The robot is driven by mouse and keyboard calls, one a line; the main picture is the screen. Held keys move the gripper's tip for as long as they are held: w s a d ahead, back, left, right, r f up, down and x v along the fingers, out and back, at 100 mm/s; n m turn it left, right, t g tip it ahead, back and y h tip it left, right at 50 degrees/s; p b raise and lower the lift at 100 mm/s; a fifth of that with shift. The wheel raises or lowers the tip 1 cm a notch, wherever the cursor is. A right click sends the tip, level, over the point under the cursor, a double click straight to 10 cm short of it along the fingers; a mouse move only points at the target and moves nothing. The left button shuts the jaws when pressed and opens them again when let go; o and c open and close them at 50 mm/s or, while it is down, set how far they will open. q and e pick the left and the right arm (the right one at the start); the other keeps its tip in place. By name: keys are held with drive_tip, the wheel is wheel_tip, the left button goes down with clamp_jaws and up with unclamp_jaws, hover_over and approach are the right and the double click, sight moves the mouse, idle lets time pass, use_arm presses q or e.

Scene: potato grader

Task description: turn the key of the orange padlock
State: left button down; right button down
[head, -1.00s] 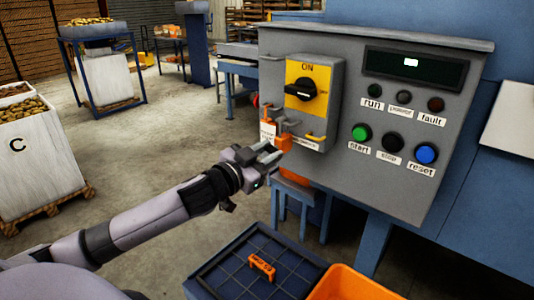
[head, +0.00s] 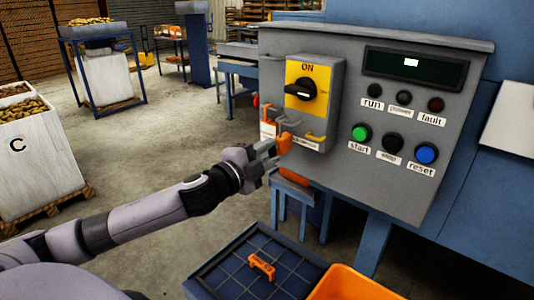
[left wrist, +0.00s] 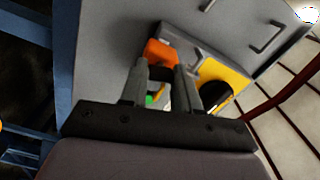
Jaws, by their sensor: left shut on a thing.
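The orange padlock (head: 284,143) hangs at the lower left of the grey switch box with the yellow plate (head: 309,73), next to a white tag (head: 268,131). My left gripper (head: 271,156) reaches it from the left and is shut on the key at the padlock. The key itself is hidden between the fingers. In the left wrist view the two fingers (left wrist: 162,82) point at the orange padlock body (left wrist: 159,52), which shows just past their tips. The black rotary switch (head: 307,89) stands under the word ON. My right gripper is out of view.
The grey panel (head: 350,190) carries several lamps and buttons right of the switch box. Below are a dark gridded tray (head: 230,282) with an orange clip-like piece (head: 262,266) on it and an orange bin (head: 345,285).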

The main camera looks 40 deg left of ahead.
use_arm(q)
drive_tip(key=shift+m, duration=1.6)
drive_tip(key=c, duration=0.8)
unclamp_jaws()
drive_tip(key=shift+s+f+b, duration=0.15)
drive_tip(key=shift+s+b, duration=0.4)
drive_tip(key=shift+s, duration=0.85)
drive_tip(key=shift+s+a+b, duration=0.15)
drive_tip(key=shift+s+b, duration=0.15)
drive_tip(key=shift+s, duration=0.8)
drive_tip(key=shift+s+a+b, duration=0.1)
drive_tip(key=shift+s+b, duration=0.2)
drive_tip(key=shift+s, duration=0.75)
